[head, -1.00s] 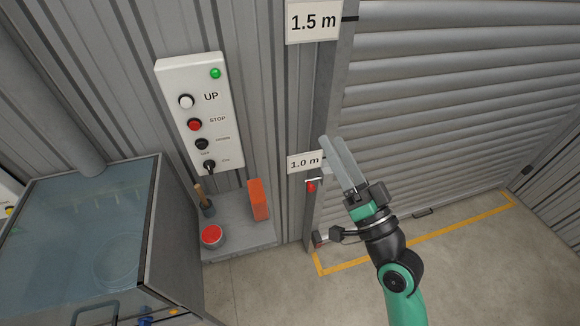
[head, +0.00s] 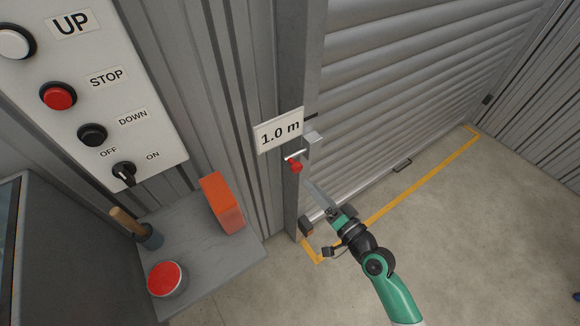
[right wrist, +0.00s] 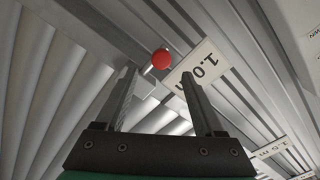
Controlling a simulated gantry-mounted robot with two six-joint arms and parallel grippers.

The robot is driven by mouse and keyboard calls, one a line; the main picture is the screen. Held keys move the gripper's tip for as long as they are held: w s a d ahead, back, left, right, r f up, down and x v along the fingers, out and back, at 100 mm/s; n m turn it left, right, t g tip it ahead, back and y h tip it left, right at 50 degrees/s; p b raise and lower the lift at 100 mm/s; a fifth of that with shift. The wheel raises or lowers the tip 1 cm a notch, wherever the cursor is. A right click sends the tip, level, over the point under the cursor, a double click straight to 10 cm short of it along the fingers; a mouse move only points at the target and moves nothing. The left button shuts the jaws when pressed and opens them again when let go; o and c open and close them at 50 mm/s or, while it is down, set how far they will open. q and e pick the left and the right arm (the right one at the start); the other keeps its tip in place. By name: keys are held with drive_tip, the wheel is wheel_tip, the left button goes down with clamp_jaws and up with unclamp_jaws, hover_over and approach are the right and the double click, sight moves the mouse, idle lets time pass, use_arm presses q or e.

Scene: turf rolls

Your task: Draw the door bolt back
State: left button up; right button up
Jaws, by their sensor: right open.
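The door bolt shows as a red knob (head: 294,165) on a small metal rod, on the door's left frame post just below the 1.0 m sign. The roller door (head: 400,90) is grey and slatted. My right gripper (head: 308,184) is open and empty, its fingertips just below and right of the knob. In the right wrist view the red knob (right wrist: 162,58) appears between and slightly beyond the two fingertips (right wrist: 158,72). No contact is visible. My left gripper is not in view.
A 1.0 m sign (head: 279,130) sits right above the bolt. To the left are a control panel (head: 100,80), and a grey shelf (head: 205,260) with an orange block (head: 222,203), a red-topped tin (head: 165,279) and a wooden-handled brush (head: 137,228). The floor at right is clear.

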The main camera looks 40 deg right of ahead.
drive_tip(key=w+d+b, duration=0.1)
drive_tip(key=w, duration=1)
drive_tip(key=shift+w+d, duration=0.35)
drive_tip(key=shift+r, duration=0.1)
clamp_jaws()
idle(0.7)
